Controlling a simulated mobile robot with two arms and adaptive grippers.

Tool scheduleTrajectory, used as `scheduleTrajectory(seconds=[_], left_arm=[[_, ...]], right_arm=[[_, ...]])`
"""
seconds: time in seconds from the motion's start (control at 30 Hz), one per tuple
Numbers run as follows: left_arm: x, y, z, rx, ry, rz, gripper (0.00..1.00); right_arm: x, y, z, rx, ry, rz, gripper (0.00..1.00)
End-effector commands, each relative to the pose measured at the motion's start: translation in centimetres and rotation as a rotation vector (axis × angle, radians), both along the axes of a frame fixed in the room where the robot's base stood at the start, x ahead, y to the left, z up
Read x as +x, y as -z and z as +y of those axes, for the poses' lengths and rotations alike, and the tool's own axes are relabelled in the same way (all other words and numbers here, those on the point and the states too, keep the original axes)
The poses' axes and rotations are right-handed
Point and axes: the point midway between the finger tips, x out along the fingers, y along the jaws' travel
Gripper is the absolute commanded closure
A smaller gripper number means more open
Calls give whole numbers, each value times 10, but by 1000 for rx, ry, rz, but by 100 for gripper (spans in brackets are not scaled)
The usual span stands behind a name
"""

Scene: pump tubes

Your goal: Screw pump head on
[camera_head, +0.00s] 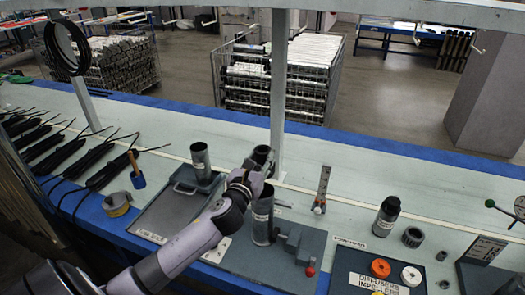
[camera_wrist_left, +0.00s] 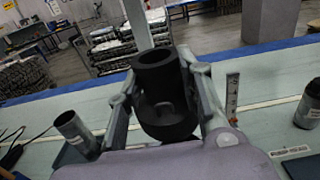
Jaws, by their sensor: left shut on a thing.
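My left gripper (camera_head: 250,178) is above the middle of the bench. In the left wrist view its fingers (camera_wrist_left: 165,100) are shut on a black cylindrical pump head (camera_wrist_left: 157,72), one finger on each side. The top of the pump head (camera_head: 262,154) also shows above the gripper in the head view. An upright grey pump tube (camera_head: 262,217) stands just below the gripper, beside the dark fixture. My right gripper is not in view.
A grey tube (camera_head: 200,160) stands at a tray (camera_head: 163,215) on the left. A dark-capped tube (camera_head: 385,216) and a black ring (camera_head: 412,237) are on the right, behind a board with orange and white discs (camera_head: 380,268). A shelf post (camera_head: 279,90) rises behind the gripper.

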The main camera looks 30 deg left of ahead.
Motion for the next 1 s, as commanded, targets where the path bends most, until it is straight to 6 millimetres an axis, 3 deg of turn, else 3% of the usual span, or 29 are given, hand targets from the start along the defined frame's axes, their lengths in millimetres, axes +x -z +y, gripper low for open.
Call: scheduleTrajectory(seconds=[0.43,1.0], left_arm=[[0,-4,0,2,0,-4,100],[0,50,-1,1,1,-4,100]], right_arm=[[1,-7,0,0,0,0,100],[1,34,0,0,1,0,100]])
